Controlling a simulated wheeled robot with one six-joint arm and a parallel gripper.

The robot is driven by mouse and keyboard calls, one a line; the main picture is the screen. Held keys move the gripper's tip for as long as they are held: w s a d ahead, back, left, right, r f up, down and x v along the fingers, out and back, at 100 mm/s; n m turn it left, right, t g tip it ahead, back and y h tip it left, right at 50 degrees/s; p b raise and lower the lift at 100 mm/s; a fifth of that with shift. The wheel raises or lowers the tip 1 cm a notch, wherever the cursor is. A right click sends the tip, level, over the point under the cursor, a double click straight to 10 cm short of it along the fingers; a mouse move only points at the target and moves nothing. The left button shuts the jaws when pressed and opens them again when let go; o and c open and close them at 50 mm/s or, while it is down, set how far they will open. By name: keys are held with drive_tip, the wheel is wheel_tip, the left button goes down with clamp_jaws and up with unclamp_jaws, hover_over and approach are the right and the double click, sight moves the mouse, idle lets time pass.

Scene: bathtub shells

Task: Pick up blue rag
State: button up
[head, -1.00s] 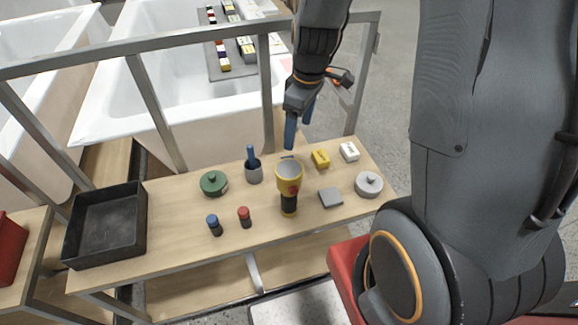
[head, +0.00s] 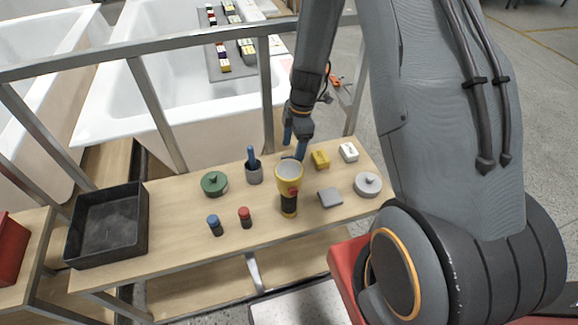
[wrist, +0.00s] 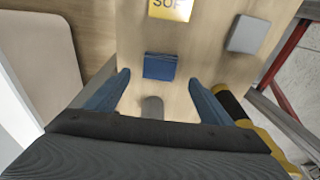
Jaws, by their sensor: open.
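The blue rag (wrist: 160,66) is a small folded dark blue square lying on the wooden bench top (wrist: 135,30) in the wrist view. In the head view it is mostly hidden behind the yellow cup-shaped thing and my gripper. My gripper (head: 294,146) is over the back of the bench, pointing down. In the wrist view my gripper (wrist: 159,78) is open, with one blue finger on each side of the rag and nothing held. I cannot tell how high the fingertips are above the bench.
A yellow and black flashlight-like thing (head: 289,180) stands close in front. A grey cup with a blue stick (head: 254,171) is to the left; a yellow block (head: 320,159) and grey block (head: 330,197) are to the right. A metal rail (head: 180,38) runs behind. A black tray (head: 75,228) is far left.

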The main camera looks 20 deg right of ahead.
drive_tip(key=shift+a+f+p, duration=0.15)
drive_tip(key=shift+f+p, duration=0.35)
drive_tip(key=shift+f, duration=0.75)
drive_tip(key=shift+a+f+p, duration=0.1)
drive_tip(key=shift+f+p, duration=0.4)
drive_tip(key=shift+f, duration=0.7)
drive_tip(key=c, duration=1.1)
drive_tip(key=shift+w+r, duration=0.1)
drive_tip(key=shift+r+b, duration=1.35)
drive_tip(key=shift+r, duration=3.6)
